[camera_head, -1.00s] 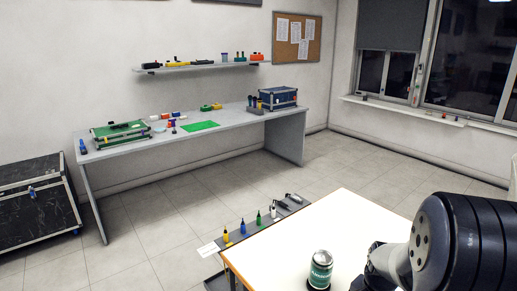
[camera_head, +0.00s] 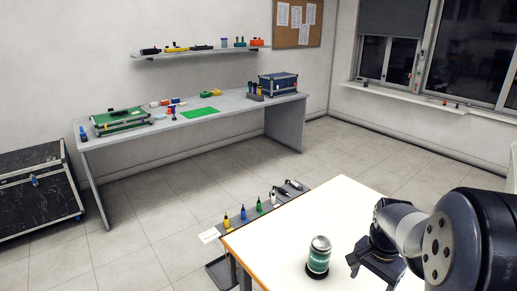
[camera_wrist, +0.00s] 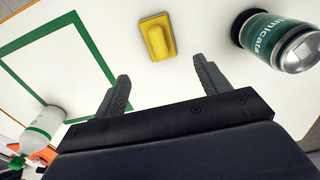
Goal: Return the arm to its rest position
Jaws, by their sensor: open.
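My gripper (camera_head: 378,268) is at the lower right of the head view, over the white table and to the right of a green can. In the wrist view my gripper (camera_wrist: 162,90) has its two fingers wide apart with nothing between them. The green can with a silver top (camera_head: 319,255) stands upright on a dark round base. It also shows at the upper right of the wrist view (camera_wrist: 278,40), apart from the fingers. A yellow block with a raised handle (camera_wrist: 157,37) lies on the table beyond the fingertips.
The white table (camera_head: 275,240) has a green outlined square (camera_wrist: 42,42) and a white bottle (camera_wrist: 42,130) in the wrist view. A rack of coloured bottles (camera_head: 258,205) stands along its far edge. A grey workbench (camera_head: 225,112) with cases stands by the back wall. Open floor lies between.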

